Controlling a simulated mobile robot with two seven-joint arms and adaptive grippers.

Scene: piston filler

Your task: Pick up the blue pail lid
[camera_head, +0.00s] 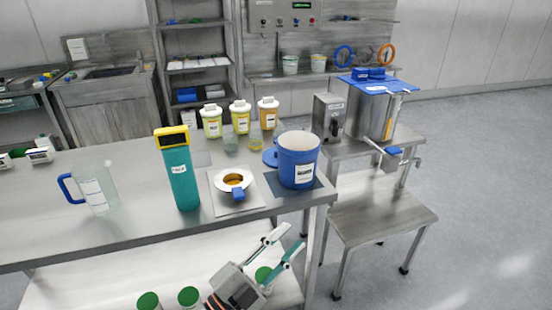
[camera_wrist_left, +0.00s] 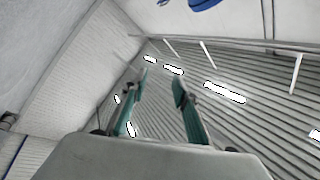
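A blue pail (camera_head: 297,172) with a white label stands near the right end of the steel table, on a dark mat. A flat blue disc, seemingly the pail lid (camera_head: 270,157), lies on the table just left of and behind the pail, which hides part of it. My left gripper (camera_head: 292,238) is in front of and below the table's front edge, apart from the lid, with its fingers pointing up and right. In the left wrist view its two fingers (camera_wrist_left: 161,78) stand apart with nothing between them. My right gripper is in neither view.
Several white-capped jars (camera_head: 241,117) stand behind. The steel filler (camera_head: 372,108) is at right.

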